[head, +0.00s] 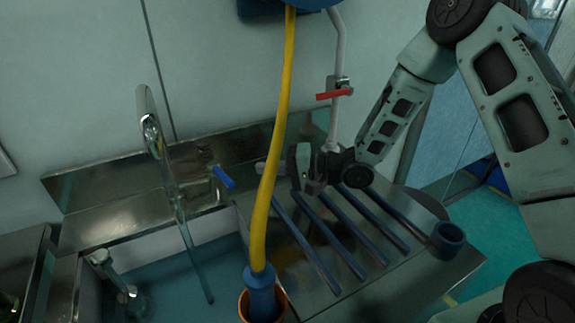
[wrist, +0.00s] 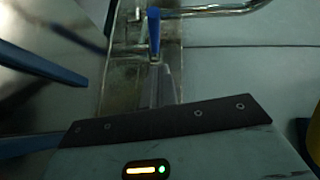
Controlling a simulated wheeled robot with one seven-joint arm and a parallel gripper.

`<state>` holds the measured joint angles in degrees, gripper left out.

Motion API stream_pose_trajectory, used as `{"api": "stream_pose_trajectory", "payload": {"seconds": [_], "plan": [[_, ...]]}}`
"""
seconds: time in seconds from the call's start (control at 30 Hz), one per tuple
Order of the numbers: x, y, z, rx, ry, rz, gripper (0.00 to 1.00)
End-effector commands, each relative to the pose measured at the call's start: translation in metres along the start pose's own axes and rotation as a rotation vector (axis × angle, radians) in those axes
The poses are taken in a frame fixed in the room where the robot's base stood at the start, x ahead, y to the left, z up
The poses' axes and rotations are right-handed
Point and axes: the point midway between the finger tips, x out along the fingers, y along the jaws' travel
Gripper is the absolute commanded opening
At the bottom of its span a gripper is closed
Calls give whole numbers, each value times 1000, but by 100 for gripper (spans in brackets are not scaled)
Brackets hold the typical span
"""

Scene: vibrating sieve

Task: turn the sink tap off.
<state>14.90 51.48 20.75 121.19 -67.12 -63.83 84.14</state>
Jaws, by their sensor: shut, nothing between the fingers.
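The chrome sink tap (head: 149,125) stands at the left in the head view. A thin clear streak that looks like running water (head: 190,243) runs from it down into the basin. The tap's blue lever (head: 222,177) sticks out to its right; it also shows upright at the top centre of the wrist view (wrist: 153,33). My gripper (head: 263,168) is shut and empty, to the right of the lever, partly behind the yellow hose. In the wrist view its fingers (wrist: 160,72) point at the lever's lower end. I cannot tell whether they touch.
A yellow hose (head: 283,100) hangs down in front of my gripper to an orange-rimmed cup (head: 243,303). A ribbed metal drainboard (head: 400,262) with blue bars lies below my gripper. A pipe with a red handle (head: 333,94) rises behind. A smaller chrome fitting (head: 118,280) stands at the lower left.

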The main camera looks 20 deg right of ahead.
Motion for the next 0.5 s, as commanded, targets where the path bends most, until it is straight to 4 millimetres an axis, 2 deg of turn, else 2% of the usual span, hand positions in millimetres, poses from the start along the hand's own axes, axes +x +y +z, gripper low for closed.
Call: {"api": "stream_pose_trajectory", "payload": {"seconds": [0.1, 0.2, 0.5], "plan": [[24, -2, 1, -1, -3, -2, 0], [34, -2, 14, 2, -4, 0, 0], [48, 0, 28, 0, 0, 1, 0]]}}
